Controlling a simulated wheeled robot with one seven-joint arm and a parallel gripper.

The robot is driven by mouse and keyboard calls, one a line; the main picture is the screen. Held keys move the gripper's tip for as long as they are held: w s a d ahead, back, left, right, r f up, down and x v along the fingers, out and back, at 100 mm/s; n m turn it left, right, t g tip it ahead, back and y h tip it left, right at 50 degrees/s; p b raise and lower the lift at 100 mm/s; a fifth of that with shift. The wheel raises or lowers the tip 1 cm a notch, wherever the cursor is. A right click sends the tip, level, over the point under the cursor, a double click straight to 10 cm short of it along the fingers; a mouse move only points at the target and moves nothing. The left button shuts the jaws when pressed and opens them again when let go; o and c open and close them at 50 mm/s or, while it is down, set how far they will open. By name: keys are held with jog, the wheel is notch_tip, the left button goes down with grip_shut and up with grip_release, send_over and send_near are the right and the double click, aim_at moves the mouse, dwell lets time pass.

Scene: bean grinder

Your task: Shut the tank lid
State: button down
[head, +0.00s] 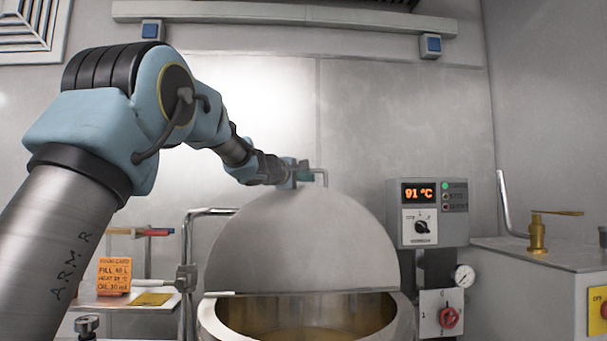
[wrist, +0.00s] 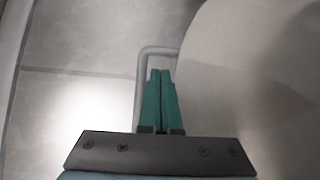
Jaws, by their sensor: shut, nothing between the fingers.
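The tank (head: 300,315) stands at the bottom middle of the head view with its rim open and yellowish liquid or metal showing inside. Its round grey lid (head: 305,245) is raised upright behind the opening, hinged along a straight edge. A bent metal handle (head: 321,175) sticks up at the lid's top. My gripper (head: 303,172) is at the lid's top edge, beside the handle. In the wrist view the green fingers (wrist: 160,95) are shut together and empty, with the handle (wrist: 143,85) beside and behind them and the lid (wrist: 250,80) to the right. Whether they touch is unclear.
A control box (head: 428,212) reading 91 °C, a gauge (head: 463,277) and a red knob (head: 449,317) are right of the tank. A bent pipe (head: 190,250) and a small shelf with an orange card (head: 114,276) are at left. A cabinet (head: 540,270) stands far right.

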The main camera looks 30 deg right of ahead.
jog(key=p+x, duration=0.2)
jog(key=x, duration=0.3)
jog(key=shift+r+p, duration=0.1)
jog(key=shift+p, duration=0.2)
jog(key=shift+w+d, duration=0.15)
jog(key=shift+d, duration=0.2)
jog(key=shift+f, duration=0.25)
